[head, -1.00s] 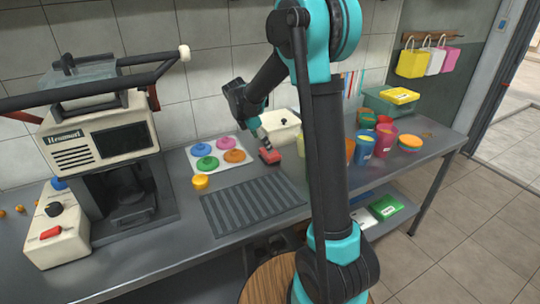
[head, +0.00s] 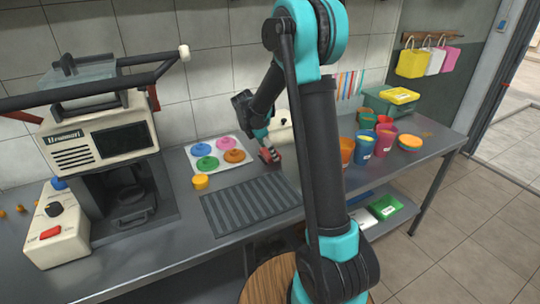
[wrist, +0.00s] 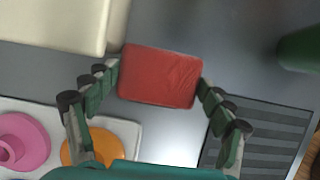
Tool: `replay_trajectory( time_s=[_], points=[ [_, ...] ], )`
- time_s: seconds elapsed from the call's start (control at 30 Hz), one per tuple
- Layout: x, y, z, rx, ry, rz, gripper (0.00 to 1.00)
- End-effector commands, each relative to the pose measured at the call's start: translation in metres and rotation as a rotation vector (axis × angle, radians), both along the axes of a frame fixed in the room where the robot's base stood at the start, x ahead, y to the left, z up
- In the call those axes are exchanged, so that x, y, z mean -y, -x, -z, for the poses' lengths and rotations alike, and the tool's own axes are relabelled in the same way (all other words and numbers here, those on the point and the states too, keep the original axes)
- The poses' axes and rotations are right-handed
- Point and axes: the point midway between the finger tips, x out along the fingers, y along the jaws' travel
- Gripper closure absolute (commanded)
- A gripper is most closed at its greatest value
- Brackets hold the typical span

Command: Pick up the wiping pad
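The wiping pad looks to be the small red block, which lies between my fingertips in the wrist view (wrist: 160,77). In the head view the red pad (head: 276,154) is at the counter, at the tip of my gripper (head: 269,156), partly hidden by the fingers. In the wrist view my gripper's fingers (wrist: 158,77) stand apart, one at each short side of the pad. Their tips are at or very near its edges. I cannot tell whether they press on it or whether it still rests on the counter.
A cream box (wrist: 60,20) stands close beside the pad. A white sheet with colored lids (head: 191,151) lies to the left, and a ridged dark mat (head: 250,204) in front. Several colored cups (head: 364,147) stand to the right. The press (head: 100,150) is at far left.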

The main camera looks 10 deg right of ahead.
Motion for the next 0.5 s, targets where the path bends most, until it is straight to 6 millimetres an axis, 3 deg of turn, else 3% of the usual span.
replay_trajectory(
  time_s=[0.1, 0.5],
  points=[
    [0.0000, 0.0000, -0.0001, 0.000, 0.000, 0.000, 0.38],
    [-0.0012, 0.0035, -0.0038, 0.000, 0.000, 0.000, 0.39]
  ],
)
